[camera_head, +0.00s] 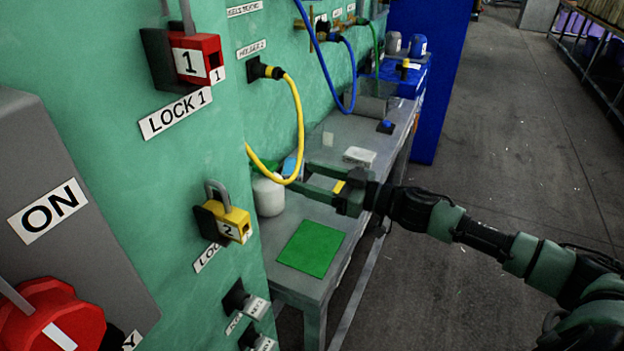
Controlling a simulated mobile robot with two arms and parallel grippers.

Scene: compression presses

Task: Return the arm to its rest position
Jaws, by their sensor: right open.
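My right arm reaches in from the lower right. Its gripper (315,180) is open, with its fingers pointing left above the grey workbench (318,216). It is close to a white bottle (269,195) and the yellow hose (298,110); I cannot tell whether it touches either. I see nothing held between the fingers. My left gripper is not in view.
A green wall panel (130,60) on the left carries a red lock (190,60), a yellow padlock (230,222) and a red knob (50,318). A green mat (311,248) lies on the bench. The floor (520,130) at right is open.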

